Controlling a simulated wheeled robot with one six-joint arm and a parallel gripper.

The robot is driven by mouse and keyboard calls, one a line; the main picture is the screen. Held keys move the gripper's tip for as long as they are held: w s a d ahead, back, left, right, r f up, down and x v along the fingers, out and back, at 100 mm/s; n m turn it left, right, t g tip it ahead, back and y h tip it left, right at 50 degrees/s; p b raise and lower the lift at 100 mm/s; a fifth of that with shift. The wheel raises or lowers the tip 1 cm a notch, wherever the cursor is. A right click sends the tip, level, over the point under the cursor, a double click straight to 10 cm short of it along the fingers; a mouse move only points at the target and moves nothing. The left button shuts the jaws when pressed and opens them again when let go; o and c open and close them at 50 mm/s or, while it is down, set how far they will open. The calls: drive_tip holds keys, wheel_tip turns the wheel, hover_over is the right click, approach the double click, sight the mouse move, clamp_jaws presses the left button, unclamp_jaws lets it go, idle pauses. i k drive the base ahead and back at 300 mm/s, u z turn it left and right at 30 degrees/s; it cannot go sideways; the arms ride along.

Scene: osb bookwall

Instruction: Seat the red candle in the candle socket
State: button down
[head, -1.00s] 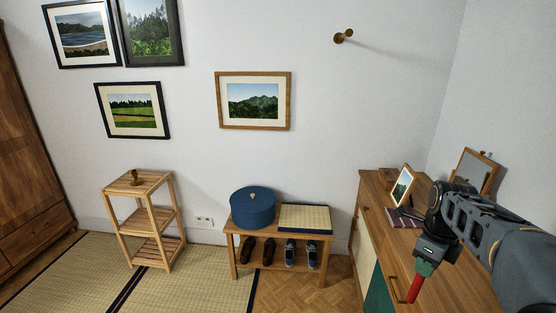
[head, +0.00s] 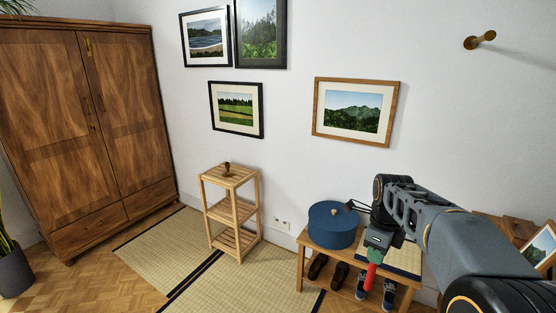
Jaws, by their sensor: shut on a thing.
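My gripper (head: 375,254) is shut on the red candle (head: 370,278). The candle hangs below the fingers, slightly tilted, and its upper end is hidden by them. In the picture they are in front of the low shoe bench. A small dark brass piece (head: 228,170), which looks like the candle socket, stands on the top of the slatted wooden stand (head: 231,180). It is left of my gripper and well apart from it. Its opening is too small to make out.
The shoe bench (head: 301,262) bears a round blue box (head: 333,228) and a flat straw-topped box (head: 403,260), with shoes below. A wardrobe (head: 85,120) stands at the left. A brass wall peg (head: 480,40) sticks out upper right. Tatami floor (head: 180,240) before the stand is clear.

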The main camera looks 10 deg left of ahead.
sight(228, 174)
drive_tip(key=u, duration=0.8)
drive_tip(key=i, duration=1.25)
drive_tip(key=u, duration=0.5)
drive_tip(key=i, duration=2.55)
drive_tip(key=z, duration=0.45)
